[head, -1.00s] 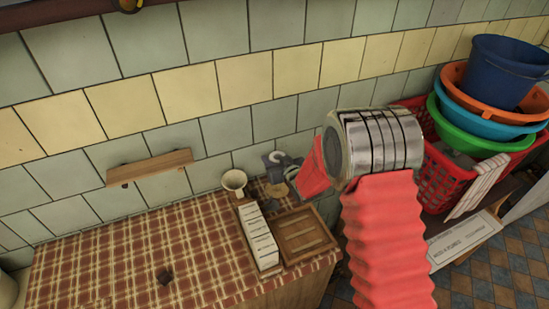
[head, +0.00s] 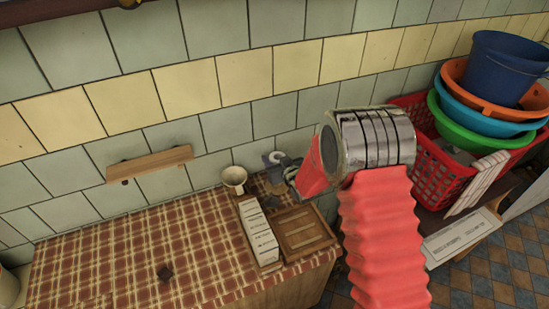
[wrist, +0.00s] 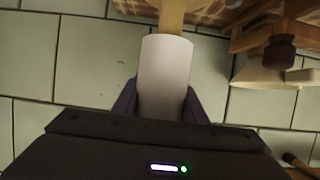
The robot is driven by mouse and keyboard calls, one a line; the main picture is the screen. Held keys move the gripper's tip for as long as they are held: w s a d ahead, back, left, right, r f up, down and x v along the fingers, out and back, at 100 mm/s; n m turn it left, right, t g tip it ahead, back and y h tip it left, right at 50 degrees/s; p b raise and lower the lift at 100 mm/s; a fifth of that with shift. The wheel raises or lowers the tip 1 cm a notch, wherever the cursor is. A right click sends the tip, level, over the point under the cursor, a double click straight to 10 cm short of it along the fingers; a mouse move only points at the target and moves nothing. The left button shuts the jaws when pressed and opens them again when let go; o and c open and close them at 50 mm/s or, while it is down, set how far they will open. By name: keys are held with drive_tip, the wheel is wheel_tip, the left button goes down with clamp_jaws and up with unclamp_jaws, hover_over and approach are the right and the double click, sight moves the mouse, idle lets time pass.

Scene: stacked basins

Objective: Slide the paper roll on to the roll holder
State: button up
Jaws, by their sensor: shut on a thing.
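The white paper roll (wrist: 165,78) is between the two dark fingers of my gripper (wrist: 160,103) in the wrist view. In the head view the pale roll (head: 275,157) and my gripper (head: 288,170) are small, near the wall above the back right of the table; my arm partly covers the gripper. A wooden piece (wrist: 172,14) shows just beyond the roll's far end; I cannot tell whether they touch. A wooden bar (head: 150,164) with small dark fittings is on the tiled wall to the left, apart from the roll. I cannot tell for sure which is the roll holder.
A cream mug (head: 234,178) stands left of my gripper. A narrow box of papers (head: 258,232) and a wooden crate (head: 304,233) are in front on the checked tablecloth (head: 110,250). Stacked basins (head: 485,105) over a red basket (head: 425,165) stand right. The table's left part is mostly clear.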

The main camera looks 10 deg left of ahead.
drive_tip(key=shift+f, duration=3)
idle(1.1)
drive_tip(key=o, duration=1.1)
drive_tip(key=v, duration=1.4)
drive_tip(key=shift+w+f, duration=0.1)
